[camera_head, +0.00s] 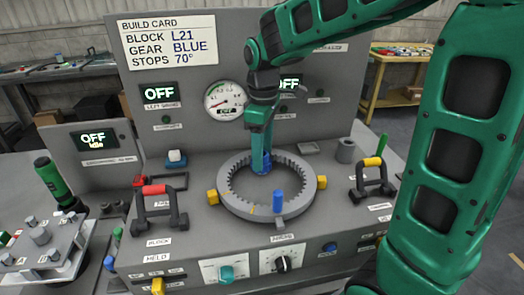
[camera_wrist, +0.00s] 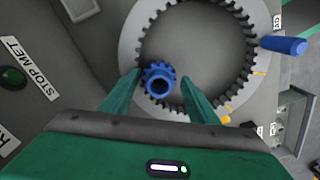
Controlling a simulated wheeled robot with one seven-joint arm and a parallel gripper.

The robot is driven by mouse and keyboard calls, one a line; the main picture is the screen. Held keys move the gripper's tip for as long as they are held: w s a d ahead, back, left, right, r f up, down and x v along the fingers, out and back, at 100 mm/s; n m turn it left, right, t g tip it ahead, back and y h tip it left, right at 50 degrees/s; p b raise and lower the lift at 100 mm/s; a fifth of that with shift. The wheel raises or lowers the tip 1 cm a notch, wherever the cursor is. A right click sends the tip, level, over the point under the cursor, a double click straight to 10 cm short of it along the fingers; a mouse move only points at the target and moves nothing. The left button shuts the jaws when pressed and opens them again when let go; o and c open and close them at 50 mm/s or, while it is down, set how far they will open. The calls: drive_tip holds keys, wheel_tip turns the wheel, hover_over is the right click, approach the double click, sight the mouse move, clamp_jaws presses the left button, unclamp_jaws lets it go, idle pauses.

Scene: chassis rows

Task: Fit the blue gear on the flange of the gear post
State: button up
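The blue gear (camera_head: 264,168) is at the far inner side of the toothed grey ring (camera_head: 234,201), below my gripper (camera_head: 261,163). In the wrist view the blue gear (camera_wrist: 158,72) shows its teeth and a round hub with a dark centre, near the ring's teeth.
A blue peg (camera_head: 278,201) stands at the ring's front, with yellow blocks (camera_head: 212,197) at its sides. Red-topped (camera_head: 154,190) and yellow-topped (camera_head: 372,163) handles flank the ring. Behind is an upright panel with a build card (camera_head: 170,40) and gauge (camera_head: 225,101).

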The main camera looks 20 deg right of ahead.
drive_tip(key=shift+d, duration=0.1)
drive_tip(key=shift+w+r, duration=0.15)
drive_tip(key=shift+r, duration=0.15)
wheel_tip(320, 180, up, 10)
idle(0.3)
idle(0.3)
